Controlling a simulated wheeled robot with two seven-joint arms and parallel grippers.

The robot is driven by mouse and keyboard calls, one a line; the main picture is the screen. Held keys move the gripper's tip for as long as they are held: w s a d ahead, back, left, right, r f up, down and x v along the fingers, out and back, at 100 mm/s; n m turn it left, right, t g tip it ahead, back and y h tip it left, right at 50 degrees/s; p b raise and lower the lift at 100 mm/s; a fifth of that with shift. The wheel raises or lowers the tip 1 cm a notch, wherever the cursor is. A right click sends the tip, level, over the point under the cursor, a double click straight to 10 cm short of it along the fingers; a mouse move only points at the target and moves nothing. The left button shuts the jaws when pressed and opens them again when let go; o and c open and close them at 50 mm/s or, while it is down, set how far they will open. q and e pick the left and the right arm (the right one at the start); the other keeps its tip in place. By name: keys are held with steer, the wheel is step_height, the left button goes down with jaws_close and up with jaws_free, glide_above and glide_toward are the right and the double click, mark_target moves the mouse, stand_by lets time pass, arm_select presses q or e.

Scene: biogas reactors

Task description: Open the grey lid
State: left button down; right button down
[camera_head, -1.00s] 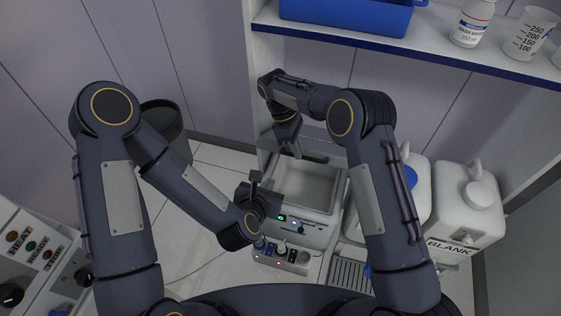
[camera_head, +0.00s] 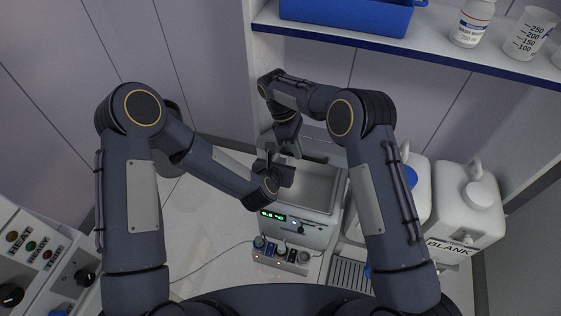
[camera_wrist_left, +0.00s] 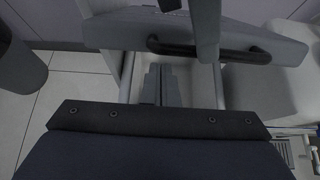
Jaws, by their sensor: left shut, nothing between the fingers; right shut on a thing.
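The grey lid (camera_head: 318,148) is raised at the back of a grey bath-like device (camera_head: 310,230), whose pale basin (camera_head: 315,188) is partly uncovered. In the left wrist view the lid (camera_wrist_left: 125,32) has a dark bar handle (camera_wrist_left: 243,55). My right gripper (camera_head: 297,152) is at the lid, shut on its handle as far as I can see; the arm hides part of the contact. My left gripper (camera_head: 274,163) is shut and empty over the basin's left side, near the lid. Its closed fingers (camera_wrist_left: 160,85) show against the basin in the left wrist view.
White canisters (camera_head: 468,205) stand right of the device. A shelf (camera_head: 400,45) with a blue bin (camera_head: 345,15) is above. Small knobs (camera_head: 282,252) sit in front, a control panel (camera_head: 35,255) at left. A dark bin (camera_wrist_left: 20,60) stands at the left.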

mark_target(282, 153)
steer(key=shift+w+d+f, duration=0.15)
steer(key=shift+w+d, duration=0.2)
arm_select(q)
steer(key=shift+w+d+r, duration=0.2)
steer(key=shift+w+r, duration=0.6)
steer(key=shift+r, duration=0.3)
steer(key=shift+w+d+r, duration=0.1)
steer(key=shift+w+r, duration=0.15)
steer(key=shift+r, duration=0.1)
arm_select(e)
steer(key=shift+s+a+f, duration=0.1)
steer(key=shift+s+f, duration=0.05)
steer(key=shift+f, duration=0.05)
arm_select(q)
steer(key=shift+w+f, duration=0.1)
arm_select(e)
steer(key=c, duration=1.5)
jaws_free()
steer(key=shift+c, duration=0.2)
arm_select(q)
steer(key=shift+d+f, duration=0.1)
arm_select(e)
steer(key=shift+o, duration=0.4)
steer(key=shift+r, duration=0.1)
arm_select(q)
steer(key=shift+f, duration=0.1)
arm_select(e)
steer(key=shift+a+r, duration=0.1)
steer(key=shift+a, duration=0.05)
